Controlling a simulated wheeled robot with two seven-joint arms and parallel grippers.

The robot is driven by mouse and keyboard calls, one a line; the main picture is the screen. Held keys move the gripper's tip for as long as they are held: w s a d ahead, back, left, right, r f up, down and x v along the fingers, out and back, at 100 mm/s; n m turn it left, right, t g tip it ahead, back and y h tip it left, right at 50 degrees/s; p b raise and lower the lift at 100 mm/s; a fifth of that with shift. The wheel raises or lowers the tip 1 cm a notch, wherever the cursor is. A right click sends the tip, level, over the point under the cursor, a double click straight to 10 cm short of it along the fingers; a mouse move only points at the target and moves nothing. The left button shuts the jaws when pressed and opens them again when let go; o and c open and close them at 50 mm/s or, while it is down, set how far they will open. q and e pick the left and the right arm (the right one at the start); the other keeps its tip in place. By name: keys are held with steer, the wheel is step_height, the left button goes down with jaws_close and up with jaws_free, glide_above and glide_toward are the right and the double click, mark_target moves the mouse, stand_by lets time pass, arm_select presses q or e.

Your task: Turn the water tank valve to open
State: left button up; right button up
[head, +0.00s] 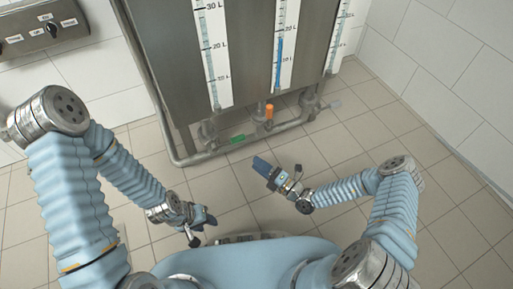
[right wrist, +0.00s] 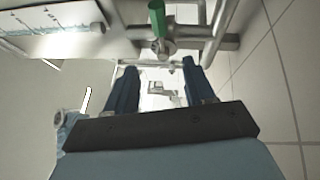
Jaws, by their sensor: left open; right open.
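The steel water tank (head: 245,50) stands at the top centre of the head view, with pipes and valves under it. A green valve handle (head: 237,139) lies along the lower pipe. It also shows in the right wrist view (right wrist: 157,18), at the top centre beyond my fingertips. An orange handle (head: 269,111) stands upright right of it, and a grey-blue handle (head: 334,104) sits farther right. My right gripper (head: 262,166) is open below the valves. In its wrist view the two fingers (right wrist: 158,66) are apart with nothing between them. My left gripper (head: 200,222) is open, low and left, away from the valves.
A low pipe frame (head: 190,160) runs around the tank's lower front. Several level gauges (head: 212,50) are on the tank front. A control box (head: 40,27) with knobs is on the left wall. The tiled floor (head: 380,130) is clear at right.

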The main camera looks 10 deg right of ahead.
mark_target(239, 139)
steer(key=shift+m+t+h, duration=0.7)
steer(key=shift+m+t, duration=0.1)
steer(key=shift+m, duration=0.1)
steer(key=x, duration=0.4)
steer(key=w+d+b+x, duration=0.1)
steer(key=x, duration=0.8)
steer(key=shift+w+d+b, duration=0.25)
steer(key=shift+w+b, duration=0.05)
steer(key=shift+w, duration=0.05)
jaws_close()
